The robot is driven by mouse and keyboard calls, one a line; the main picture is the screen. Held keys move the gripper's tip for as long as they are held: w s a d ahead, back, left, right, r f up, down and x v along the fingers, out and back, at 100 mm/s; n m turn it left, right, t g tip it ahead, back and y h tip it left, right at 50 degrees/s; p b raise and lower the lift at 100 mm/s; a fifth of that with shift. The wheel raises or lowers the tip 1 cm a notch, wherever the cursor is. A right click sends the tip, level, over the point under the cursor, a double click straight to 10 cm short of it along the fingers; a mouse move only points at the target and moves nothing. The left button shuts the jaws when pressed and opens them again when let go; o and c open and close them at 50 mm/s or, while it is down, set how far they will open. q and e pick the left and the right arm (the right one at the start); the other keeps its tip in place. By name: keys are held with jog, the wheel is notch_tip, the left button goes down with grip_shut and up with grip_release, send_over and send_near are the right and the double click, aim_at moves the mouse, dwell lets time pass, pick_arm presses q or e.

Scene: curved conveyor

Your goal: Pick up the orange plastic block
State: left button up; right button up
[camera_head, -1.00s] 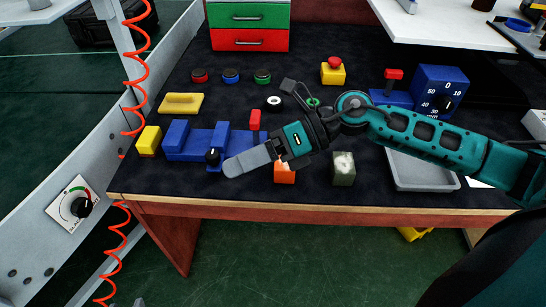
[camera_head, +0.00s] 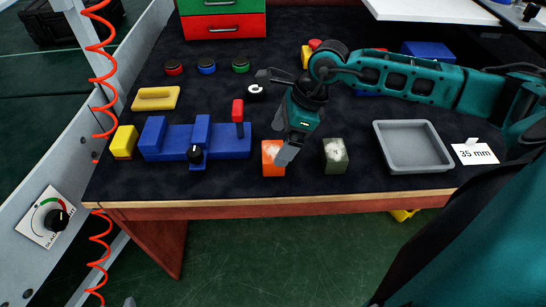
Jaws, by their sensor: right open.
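The orange block (camera_head: 270,161) sits near the front edge of the dark work table, with a whitish patch on its top. My right gripper (camera_head: 284,143) reaches in from the right and points down at the block. Its fingers are open, and one finger overlaps the block's right side in the picture. I cannot tell whether the finger touches the block. Part of the block's right side is hidden behind that finger. My left gripper is not in view.
A dark green block (camera_head: 335,156) stands close to the right of the orange block. A blue fixture (camera_head: 220,146) with a red-tipped lever stands to the left, beside a yellow block (camera_head: 124,142). A grey tray (camera_head: 412,148) and a "35 mm" card (camera_head: 474,153) lie to the right.

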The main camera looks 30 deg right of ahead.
aim_at(273, 151)
jog(key=x, duration=0.5)
jog(key=shift+a, duration=0.1)
jog(key=shift+r, duration=0.1)
jog(key=c, duration=1)
